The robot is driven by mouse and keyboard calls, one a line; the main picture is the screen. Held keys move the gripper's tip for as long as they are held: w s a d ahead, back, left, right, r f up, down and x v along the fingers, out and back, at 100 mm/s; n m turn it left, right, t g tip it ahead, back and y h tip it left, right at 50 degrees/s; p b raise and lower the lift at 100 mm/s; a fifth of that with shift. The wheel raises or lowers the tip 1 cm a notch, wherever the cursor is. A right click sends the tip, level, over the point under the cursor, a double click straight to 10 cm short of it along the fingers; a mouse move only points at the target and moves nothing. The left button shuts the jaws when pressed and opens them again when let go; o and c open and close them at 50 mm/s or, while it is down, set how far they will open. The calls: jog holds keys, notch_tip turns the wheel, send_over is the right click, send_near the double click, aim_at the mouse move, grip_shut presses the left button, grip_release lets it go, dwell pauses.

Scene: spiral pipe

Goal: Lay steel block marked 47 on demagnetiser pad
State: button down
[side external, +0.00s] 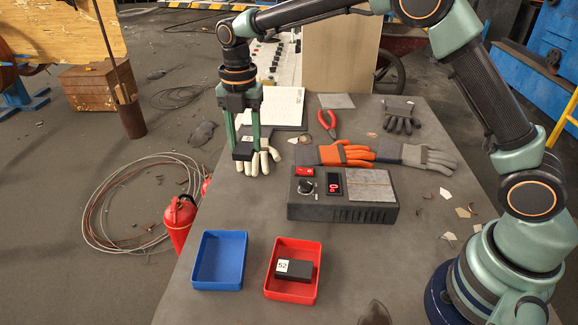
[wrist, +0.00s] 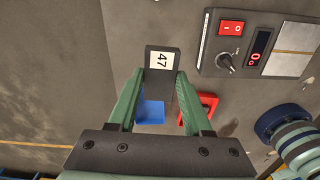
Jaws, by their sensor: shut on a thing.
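The dark steel block marked 47 (wrist: 161,62) is between the fingertips of my gripper (wrist: 160,84), its white label facing the wrist camera. In the side view my gripper (side external: 245,146) points down, shut on the block (side external: 243,153), in front of a pale glove at the table's left side. The block appears held above the table; its exact height is hard to tell. The demagnetiser (side external: 343,209) is a dark box to the right, with a red switch, a knob and a display. Its grey pad (side external: 368,186) is bare and also shows in the wrist view (wrist: 292,40).
A blue tray (side external: 220,232) stands empty at the front left. A red tray (side external: 292,242) beside it holds a block marked 52 (side external: 293,270). An orange and grey glove (side external: 340,154), red pliers (side external: 328,123) and scraps lie behind and right of the demagnetiser.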

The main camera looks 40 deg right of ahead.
notch_tip(320, 180, up, 4)
jog(key=shift+r, duration=0.1)
jog(key=shift+d+r, duration=0.2)
jog(key=shift+r, duration=0.1)
jog(key=s+d+r, duration=0.2)
jog(key=d+r, duration=0.1)
jog(key=d, duration=0.2)
notch_tip(320, 180, up, 3)
jog(key=m, duration=0.4)
send_over(369, 184)
notch_tip(369, 184, down, 19)
jog(key=shift+f, duration=0.2)
jog(key=shift+f, duration=0.1)
jog(key=shift+c, duration=1.7)
grip_release()
